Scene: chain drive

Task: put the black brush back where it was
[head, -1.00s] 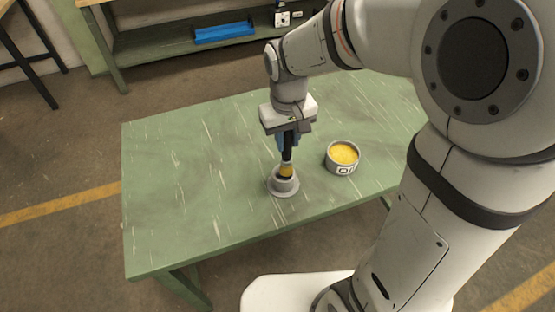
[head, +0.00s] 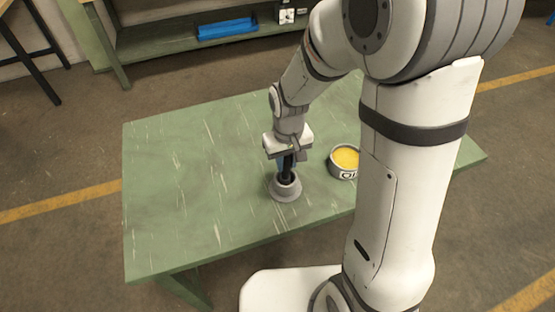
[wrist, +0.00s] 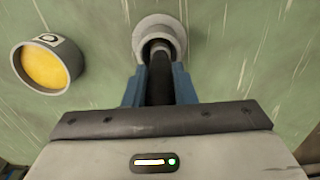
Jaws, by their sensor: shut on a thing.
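The black brush (head: 288,167) stands about upright with its lower end inside the grey holder (head: 286,193) on the green table. Its bristles are hidden in the holder. My gripper (head: 286,164) is shut on the brush's handle, just above the holder. In the wrist view, the brush (wrist: 160,80) runs between the blue fingers of my gripper (wrist: 159,85) into the opening of the grey holder (wrist: 150,27).
A grey tin of yellow stuff (head: 344,162) stands on the table right of the holder, partly behind my arm. It also shows in the wrist view (wrist: 46,66). The left part of the green table (head: 180,190) is clear. A blue tray (head: 226,29) lies on a shelf behind.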

